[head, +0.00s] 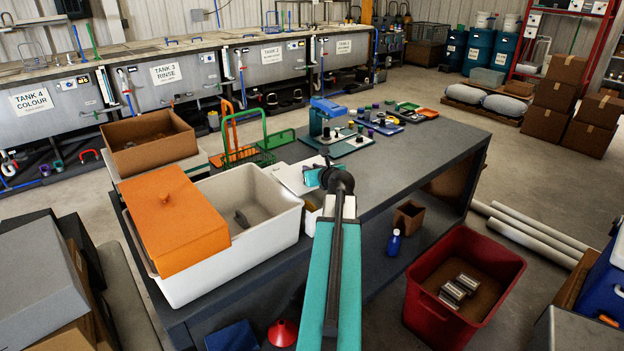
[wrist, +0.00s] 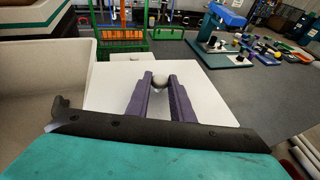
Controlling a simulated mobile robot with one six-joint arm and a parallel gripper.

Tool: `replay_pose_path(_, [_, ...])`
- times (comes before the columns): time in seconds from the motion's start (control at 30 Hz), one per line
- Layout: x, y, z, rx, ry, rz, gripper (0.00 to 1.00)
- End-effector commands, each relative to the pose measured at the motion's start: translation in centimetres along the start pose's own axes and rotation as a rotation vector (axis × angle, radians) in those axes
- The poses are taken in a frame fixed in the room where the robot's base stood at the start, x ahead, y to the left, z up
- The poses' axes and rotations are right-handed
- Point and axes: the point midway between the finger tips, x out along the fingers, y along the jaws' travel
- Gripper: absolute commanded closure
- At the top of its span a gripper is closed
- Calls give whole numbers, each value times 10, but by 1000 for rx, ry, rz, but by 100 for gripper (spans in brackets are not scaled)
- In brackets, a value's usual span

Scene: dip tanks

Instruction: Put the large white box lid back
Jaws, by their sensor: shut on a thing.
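The large white box (head: 285,222) stands open on the near left of the dark table. An orange lid (head: 170,215) with a small knob lies tilted across its left part. A grey item (head: 241,218) is inside. My gripper (wrist: 160,77) is shut on the round grey knob (wrist: 160,82) of a flat white lid (wrist: 205,88), right of the large box. In the head view my arm partly hides this white lid (head: 290,174). I cannot tell whether it rests on something or is raised.
A brown open box (head: 150,143) and a green wire basket (head: 245,150) stand behind the large box. A blue and green press (head: 327,117) and coloured parts are farther back. The table's right part (head: 440,150) is clear. A red bin (head: 465,280) stands at right.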

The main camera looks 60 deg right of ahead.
Motion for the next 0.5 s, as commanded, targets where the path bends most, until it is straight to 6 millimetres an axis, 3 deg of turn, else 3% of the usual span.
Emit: replay_pose_path(0.5, [12,0,-34,1,0,0,100])
